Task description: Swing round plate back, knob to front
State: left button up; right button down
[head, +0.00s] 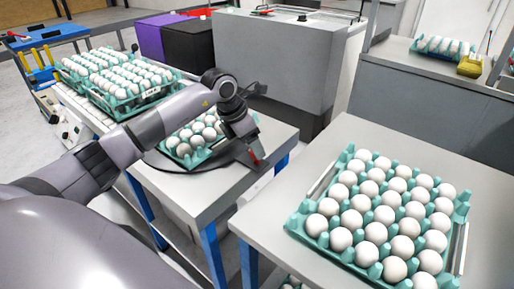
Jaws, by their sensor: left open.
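A dark round plate (228,157) lies on the grey table at the centre left, with only part of its rim showing. A teal tray of white eggs (197,158) sits on the plate. My left gripper (254,157) is open, pointing down at the right side of the plate near the table's right edge. A small red part shows at its fingertips; I cannot tell whether it is the plate's knob or part of the gripper. My left arm hides part of the tray and the plate's far side. My right gripper is not in view.
A nearer grey table (254,222) at the right holds a large full egg tray (297,222). More egg trays (123,105) stand at the left. A grey machine (270,62) stands behind. A gap separates the two tables.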

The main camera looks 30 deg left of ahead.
pick_arm(q)
jog(key=shift+x, duration=1.2)
jog(key=shift+c, duration=0.3)
